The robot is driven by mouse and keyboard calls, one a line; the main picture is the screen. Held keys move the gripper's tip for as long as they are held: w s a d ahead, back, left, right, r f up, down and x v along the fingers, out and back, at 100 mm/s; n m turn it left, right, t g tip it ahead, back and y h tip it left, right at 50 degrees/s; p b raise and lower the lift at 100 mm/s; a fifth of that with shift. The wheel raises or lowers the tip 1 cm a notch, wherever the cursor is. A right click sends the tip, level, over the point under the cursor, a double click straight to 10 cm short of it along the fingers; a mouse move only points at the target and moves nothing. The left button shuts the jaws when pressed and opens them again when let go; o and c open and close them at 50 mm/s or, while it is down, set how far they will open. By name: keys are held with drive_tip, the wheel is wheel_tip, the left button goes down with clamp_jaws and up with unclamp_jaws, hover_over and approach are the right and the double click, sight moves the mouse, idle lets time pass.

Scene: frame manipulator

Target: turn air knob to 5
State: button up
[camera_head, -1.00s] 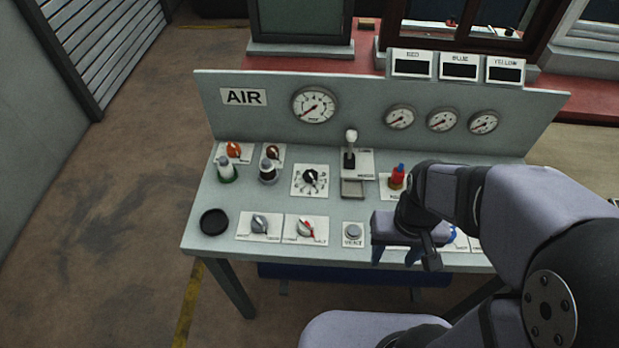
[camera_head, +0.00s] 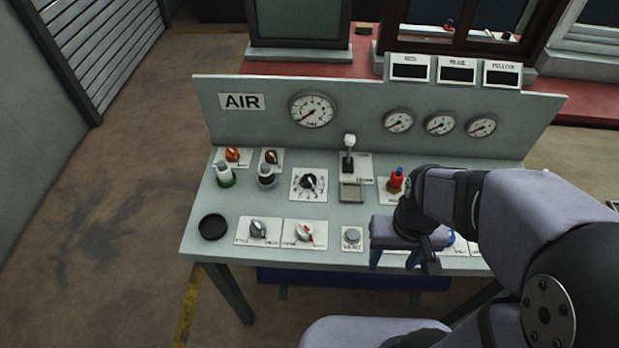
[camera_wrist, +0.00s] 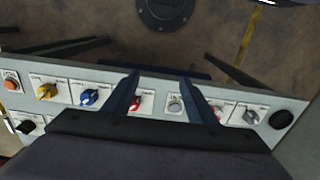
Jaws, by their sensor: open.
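The AIR sign (camera_head: 242,102) is at the left of the panel's upright back. A black rotary knob (camera_head: 309,182) sits on a white plate with marks around it, left of the middle of the sloping desk; the marks are too small to read. The large round gauge (camera_head: 312,110) is above it, its needle toward the lower left. My gripper (camera_head: 394,262) is open and empty over the desk's front edge, right of and nearer than the black knob. In the wrist view its blue fingers (camera_wrist: 158,80) point toward the front row of controls. The black rotary knob is not seen there.
A white-topped lever (camera_head: 349,145) stands right of the black knob, with a red-and-blue fitting (camera_head: 396,180) further right. Front-row knobs (camera_head: 258,229) and a grey button (camera_head: 352,236) lie between my gripper and the black dish (camera_head: 212,227).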

drive_tip(key=w+a+n+b, duration=0.2)
drive_tip(key=w+n, duration=0.5)
drive_tip(key=n+t+h+b, duration=0.2)
drive_tip(key=n+t+b, duration=0.3)
drive_tip(key=n, duration=2)
approach(308, 179)
drive_tip(key=shift+g, duration=0.5)
drive_tip(key=shift+w+p+x, duration=0.2)
drive_tip(key=shift+p+x, duration=0.05)
drive_tip(key=shift+x, duration=1.75)
drive_tip(key=shift+w+p+x, duration=0.15)
drive_tip(key=shift+p+x, duration=0.1)
drive_tip(key=shift+x, duration=1.7)
drive_tip(key=shift+d+r, duration=0.1)
drive_tip(key=shift+r, duration=0.05)
drive_tip(key=shift+m, duration=0.3)
drive_tip(key=c, duration=1.1)
